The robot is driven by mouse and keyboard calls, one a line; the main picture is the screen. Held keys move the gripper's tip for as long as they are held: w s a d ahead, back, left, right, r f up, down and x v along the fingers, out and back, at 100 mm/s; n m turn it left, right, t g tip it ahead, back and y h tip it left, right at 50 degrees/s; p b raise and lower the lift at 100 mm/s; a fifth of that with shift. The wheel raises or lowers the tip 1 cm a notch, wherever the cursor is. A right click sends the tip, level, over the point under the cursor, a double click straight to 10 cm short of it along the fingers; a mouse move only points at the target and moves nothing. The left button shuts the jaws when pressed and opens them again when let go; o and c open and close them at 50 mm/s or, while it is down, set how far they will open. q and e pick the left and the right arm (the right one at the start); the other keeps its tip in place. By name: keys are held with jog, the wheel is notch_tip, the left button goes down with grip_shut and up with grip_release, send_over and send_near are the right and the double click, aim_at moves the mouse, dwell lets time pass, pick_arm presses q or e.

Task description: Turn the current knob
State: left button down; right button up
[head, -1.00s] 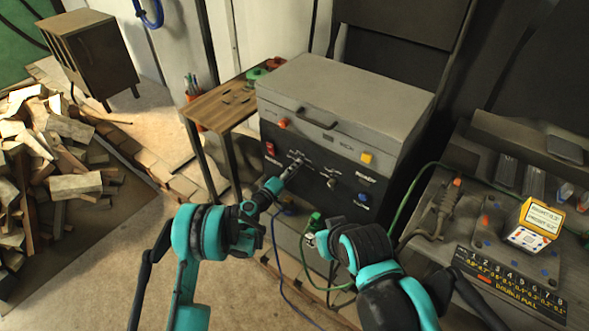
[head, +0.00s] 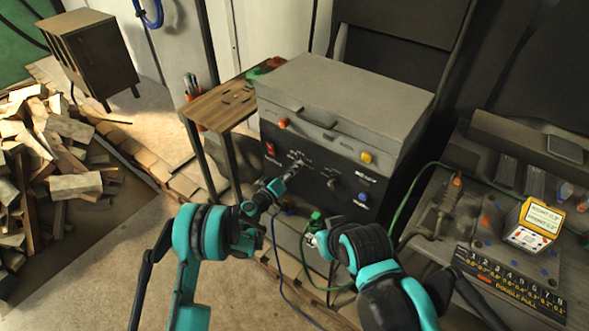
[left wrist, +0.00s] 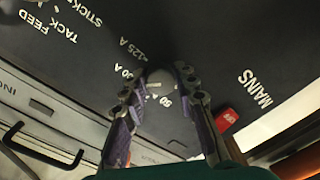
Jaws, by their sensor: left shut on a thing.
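The grey welding machine (head: 350,90) has a black front panel (head: 315,175) with white lettering. The current knob (left wrist: 160,86) is a small round grey knob between ampere marks such as 125 A in the left wrist view. My left gripper (head: 297,168) reaches the panel, its fingers (left wrist: 163,98) shut on either side of the knob. In the head view the gripper largely hides the knob. My right gripper (head: 312,238) is low in front of the machine, near a green connector (head: 316,221); its fingers are too small to read.
A second knob (head: 331,182), a blue button (head: 362,197) and a red mains switch (head: 270,149) are on the panel. A green cable (head: 405,200) runs close on the right. A wooden table (head: 218,106) stands at left, a cluttered bench (head: 470,220) at right.

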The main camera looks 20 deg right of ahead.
pick_arm(q)
jog(key=c, duration=1.2)
grip_release()
jog(key=shift+o, duration=0.2)
jog(key=v, duration=0.7)
jog(key=shift+s+a, duration=0.2)
